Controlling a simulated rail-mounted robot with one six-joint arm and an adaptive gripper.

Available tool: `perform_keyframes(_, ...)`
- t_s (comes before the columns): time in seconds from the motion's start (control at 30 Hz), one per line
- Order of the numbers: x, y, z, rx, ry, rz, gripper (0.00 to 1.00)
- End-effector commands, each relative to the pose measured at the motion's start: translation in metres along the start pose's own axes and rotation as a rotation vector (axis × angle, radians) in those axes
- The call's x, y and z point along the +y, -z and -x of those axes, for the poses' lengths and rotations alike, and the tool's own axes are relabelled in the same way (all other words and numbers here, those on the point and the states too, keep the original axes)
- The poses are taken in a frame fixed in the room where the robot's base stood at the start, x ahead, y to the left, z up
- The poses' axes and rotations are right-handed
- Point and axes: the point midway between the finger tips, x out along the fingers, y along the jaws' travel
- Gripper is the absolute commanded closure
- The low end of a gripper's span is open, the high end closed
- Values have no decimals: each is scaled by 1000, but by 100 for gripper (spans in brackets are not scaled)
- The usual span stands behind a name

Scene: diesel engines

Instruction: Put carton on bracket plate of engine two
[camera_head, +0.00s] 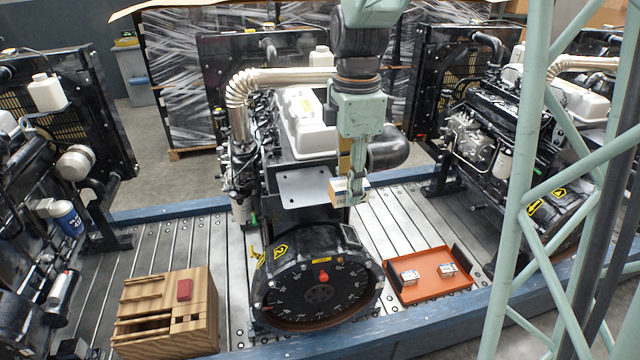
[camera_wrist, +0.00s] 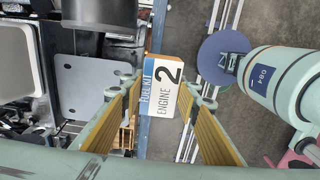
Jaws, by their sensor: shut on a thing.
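My gripper (camera_head: 350,178) points down and is shut on the carton (camera_head: 340,193), a small white, blue and orange-brown box. In the wrist view the carton (camera_wrist: 160,86) sits between the fingertips, its top reading "FUEL KIT" and "ENGINE 2". The bracket plate (camera_head: 303,187) is a flat grey plate with small holes on the middle engine (camera_head: 308,120), above its round black flywheel housing. In the wrist view the plate (camera_wrist: 84,85) lies left of the carton, bare where it shows. The carton is at the plate's right edge in the head view; its height above the plate is unclear.
An orange tray (camera_head: 432,298) with two small cartons stands on the slatted deck at right. A wooden organiser (camera_head: 205,310) holding a red item stands at left. Other engines flank both sides. A silver exhaust pipe (camera_head: 285,76) and white engine cover (camera_head: 308,122) rise behind the plate.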

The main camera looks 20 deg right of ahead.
Motion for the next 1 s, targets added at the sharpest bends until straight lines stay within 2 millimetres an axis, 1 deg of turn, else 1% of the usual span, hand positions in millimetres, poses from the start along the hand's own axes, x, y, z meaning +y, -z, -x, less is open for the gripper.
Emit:
perform_keyframes(0.77,0,0,0,0,0,0,83)
perform_keyframes(0.87,2,1,0,0,0,0,83)
perform_keyframes(1.0,9,4,-1,0,0,0,83)
